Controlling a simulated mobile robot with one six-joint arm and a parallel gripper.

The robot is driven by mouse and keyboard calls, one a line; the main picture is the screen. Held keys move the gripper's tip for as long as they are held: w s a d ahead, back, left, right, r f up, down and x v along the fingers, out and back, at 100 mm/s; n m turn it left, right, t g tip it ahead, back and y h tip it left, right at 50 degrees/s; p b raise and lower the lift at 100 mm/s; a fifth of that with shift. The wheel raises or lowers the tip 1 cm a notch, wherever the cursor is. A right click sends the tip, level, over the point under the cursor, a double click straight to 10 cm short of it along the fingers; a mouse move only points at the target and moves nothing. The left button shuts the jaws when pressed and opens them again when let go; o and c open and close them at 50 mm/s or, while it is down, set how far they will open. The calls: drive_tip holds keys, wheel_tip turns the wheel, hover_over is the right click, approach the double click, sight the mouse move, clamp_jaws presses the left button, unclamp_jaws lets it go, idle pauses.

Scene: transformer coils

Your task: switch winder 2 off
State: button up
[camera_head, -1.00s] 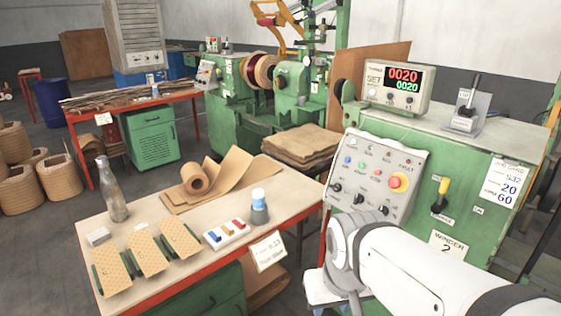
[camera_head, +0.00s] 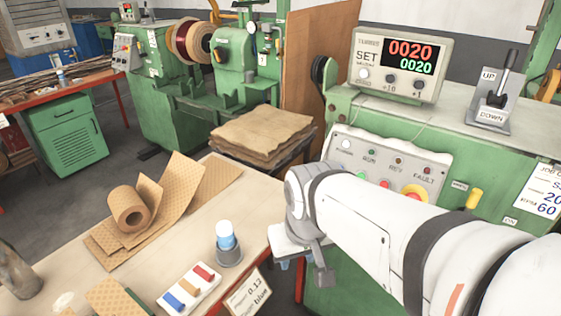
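Winder 2 is the green machine (camera_head: 450,140) at the right. Its grey control panel (camera_head: 352,150) faces me, with RUN, REV and FAULT lamps along its upper part. My white arm hides the panel's lower part. A red stop button on a yellow ring (camera_head: 415,191) shows partly above my arm. Right of the panel, the top of a yellow switch handle (camera_head: 474,198) shows, with an ON label (camera_head: 510,221) beside it; its lower part is hidden.
A counter box (camera_head: 398,65) on winder 2 reads 0020 twice. A black UP/DOWN lever (camera_head: 506,75) stands right of it. Stacked brown sheets (camera_head: 262,135) lie behind.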

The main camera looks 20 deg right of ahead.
drive_tip(key=shift+o, duration=0.7)
drive_tip(key=shift+w, duration=0.1)
drive_tip(key=o, duration=0.4)
drive_tip(key=w+d+m+h+b, duration=0.1)
drive_tip(key=w+d+m, duration=0.2)
drive_tip(key=w+d, duration=0.1)
drive_tip(key=w+d+m+h, duration=0.1)
drive_tip(key=w+d+m, duration=0.2)
drive_tip(key=w, duration=0.4)
drive_tip(key=w+d+f+m+h+b, duration=0.1)
drive_tip(key=w+d+m, duration=0.3)
drive_tip(key=w+d, duration=0.1)
drive_tip(key=shift+w+d+b, duration=0.3)
drive_tip(key=shift+w+d, duration=0.05)
drive_tip(key=shift+w, duration=0.3)
drive_tip(key=shift+h, duration=0.3)
drive_tip(key=x, duration=0.7)
drive_tip(key=shift+w+d+f, duration=0.2)
drive_tip(key=shift+w, duration=0.05)
